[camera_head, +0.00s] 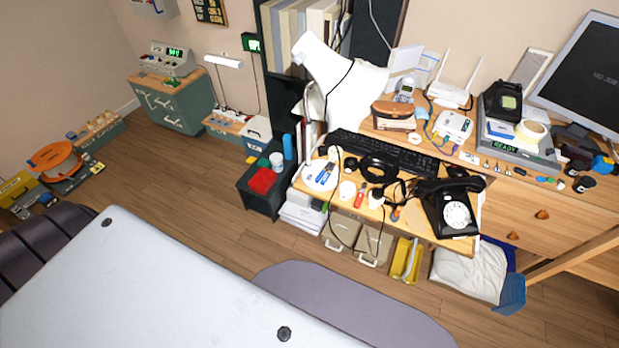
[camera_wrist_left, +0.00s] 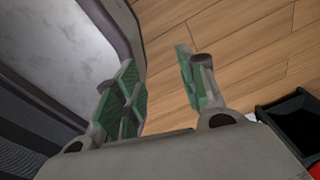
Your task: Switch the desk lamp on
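What looks like the desk lamp stands at the left end of the desk in the head view. Its round white base (camera_head: 320,175) has blue marks on top, and a thin white neck (camera_head: 306,143) rises behind it. A large white tapered shape (camera_head: 345,85) stands above and behind; I cannot tell whether it belongs to the lamp. The switch is too small to make out. My left gripper (camera_wrist_left: 157,60) is open and empty in the left wrist view, over the wooden floor and away from the desk. Neither gripper shows in the head view.
A black keyboard (camera_head: 385,150), a black dial phone (camera_head: 450,207) and loose cables crowd the desk. A dark stand with a red box (camera_head: 262,181) is left of the desk; a dark bin (camera_wrist_left: 290,125) shows in the wrist view. The floor (camera_head: 190,190) between is clear.

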